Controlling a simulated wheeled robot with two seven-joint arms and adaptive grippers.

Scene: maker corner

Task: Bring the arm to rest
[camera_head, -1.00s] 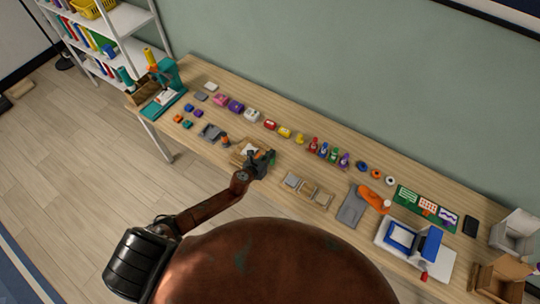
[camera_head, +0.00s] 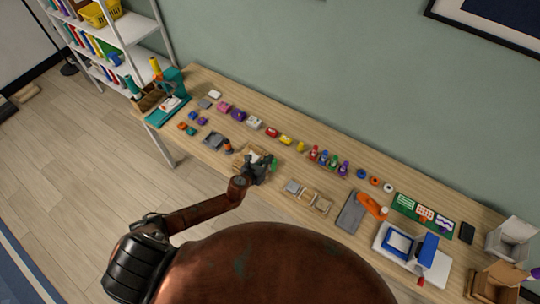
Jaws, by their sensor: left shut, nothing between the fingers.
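My left arm comes in from the lower left and reaches over the front edge of the long wooden table (camera_head: 335,207). My left gripper (camera_head: 262,164) is shut and appears empty. It is over the front part of the table, beside a small wooden tray (camera_head: 240,163) that it partly hides. A small green item (camera_head: 274,164) shows right beside the fingers; I cannot tell whether they touch it. My right gripper is not in view.
Rows of small coloured items lie along the table, with small bottles (camera_head: 327,158) near the middle. A teal machine (camera_head: 168,105) stands at the left end. A blue and white device (camera_head: 410,246) and open boxes (camera_head: 512,238) are at the right. A shelf (camera_head: 110,40) stands behind left.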

